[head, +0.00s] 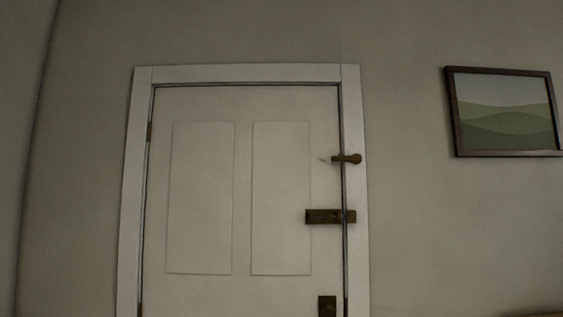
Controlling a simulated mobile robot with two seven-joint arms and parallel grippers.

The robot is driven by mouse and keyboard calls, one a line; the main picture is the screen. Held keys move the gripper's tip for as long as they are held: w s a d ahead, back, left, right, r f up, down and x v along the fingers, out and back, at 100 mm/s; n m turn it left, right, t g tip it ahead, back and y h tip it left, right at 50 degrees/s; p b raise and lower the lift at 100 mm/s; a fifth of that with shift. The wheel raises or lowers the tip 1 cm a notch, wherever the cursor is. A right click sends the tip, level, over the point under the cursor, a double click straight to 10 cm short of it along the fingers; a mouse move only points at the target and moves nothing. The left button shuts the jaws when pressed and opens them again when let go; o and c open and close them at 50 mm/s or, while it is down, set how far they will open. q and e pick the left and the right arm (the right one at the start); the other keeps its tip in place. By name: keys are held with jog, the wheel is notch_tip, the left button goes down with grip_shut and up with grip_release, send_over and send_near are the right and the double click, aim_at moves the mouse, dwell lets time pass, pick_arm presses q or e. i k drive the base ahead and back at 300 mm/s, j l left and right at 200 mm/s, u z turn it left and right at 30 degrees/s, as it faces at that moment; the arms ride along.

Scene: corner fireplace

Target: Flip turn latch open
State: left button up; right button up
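In the head view, a white panelled door (243,200) stands shut in a white frame (353,115). A brass-coloured turn latch (347,159) sits near the door's upper right edge. Its bar lies about horizontal across the gap between door and frame, with a rounded end on the frame side. Below it, a dark brass plate with a bolt (325,216) also spans the gap. A dark lock plate (327,306) is partly cut off at the bottom edge. Neither of my grippers is in view.
A framed landscape picture (505,113) hangs on the wall to the right of the door. A small brown edge (548,314) shows at the bottom right corner. The wall between door and picture is bare. No obstacle stands before the door in view.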

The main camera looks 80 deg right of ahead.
aim_at(340, 157)
jog(key=z, duration=3)
jog(key=i+z, duration=0.15)
jog(key=z, duration=0.55)
jog(key=i+j+z, duration=0.55)
jog(key=j, duration=0.2)
jog(key=i+j, duration=0.2)
jog(key=j, duration=0.15)
jog(key=i+j, duration=0.2)
jog(key=j, duration=0.2)
jog(key=z, duration=0.05)
